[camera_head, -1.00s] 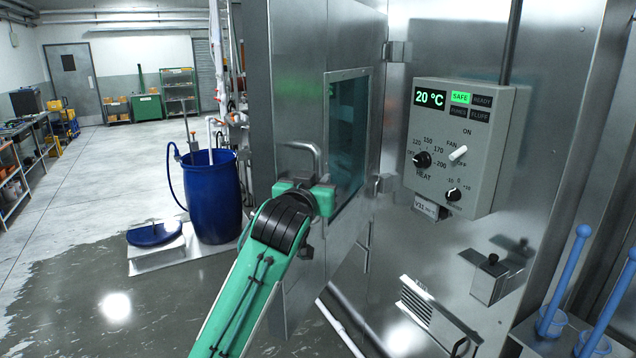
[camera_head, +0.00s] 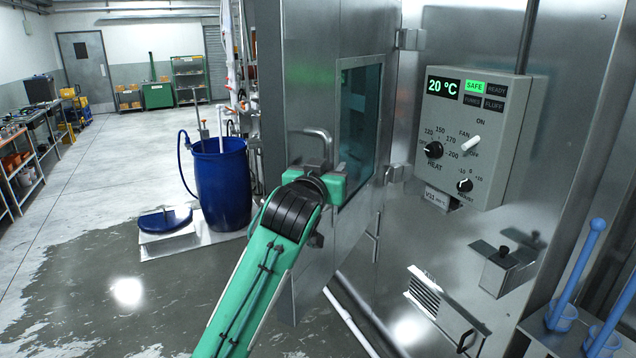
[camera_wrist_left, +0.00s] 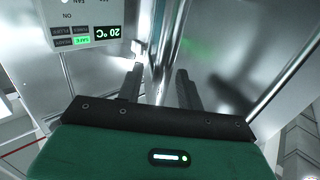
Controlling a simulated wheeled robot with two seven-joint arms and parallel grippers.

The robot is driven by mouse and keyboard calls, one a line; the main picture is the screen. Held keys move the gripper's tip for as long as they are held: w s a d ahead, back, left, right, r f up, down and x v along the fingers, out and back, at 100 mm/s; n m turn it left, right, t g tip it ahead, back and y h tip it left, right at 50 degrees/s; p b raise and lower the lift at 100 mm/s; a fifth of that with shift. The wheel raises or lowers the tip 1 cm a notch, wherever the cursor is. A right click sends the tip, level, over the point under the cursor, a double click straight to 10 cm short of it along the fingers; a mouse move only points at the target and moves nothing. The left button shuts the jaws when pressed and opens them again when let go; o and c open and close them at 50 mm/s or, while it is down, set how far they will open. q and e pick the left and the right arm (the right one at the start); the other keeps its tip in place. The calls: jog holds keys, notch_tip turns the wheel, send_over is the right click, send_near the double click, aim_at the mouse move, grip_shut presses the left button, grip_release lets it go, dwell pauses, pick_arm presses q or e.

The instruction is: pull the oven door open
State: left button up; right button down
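The oven door (camera_head: 362,215) is a tall steel panel with a teal window (camera_head: 360,120), hinged on its right side beside the control box. Its handle (camera_head: 318,134) is a bent steel bar at the door's left part; the upper bend shows above my gripper. My left gripper (camera_head: 318,178) is at the handle, its green body covering the lower part. In the left wrist view, the two dark fingers (camera_wrist_left: 160,88) stand apart with shiny metal between them, and they look shut on the bar. The exact contact is hidden. My right gripper is not in view.
A grey control box (camera_head: 475,135) reads 20 °C and SAFE. A blue barrel (camera_head: 222,185) and a blue lid (camera_head: 165,219) stand on the left. Blue-handled tools (camera_head: 578,270) stand at the right front. The wet floor (camera_head: 100,270) at left is clear.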

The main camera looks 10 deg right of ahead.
pick_arm(q)
jog(key=b+v, duration=0.4)
jog(key=v, duration=0.9)
jog(key=shift+b, duration=0.4)
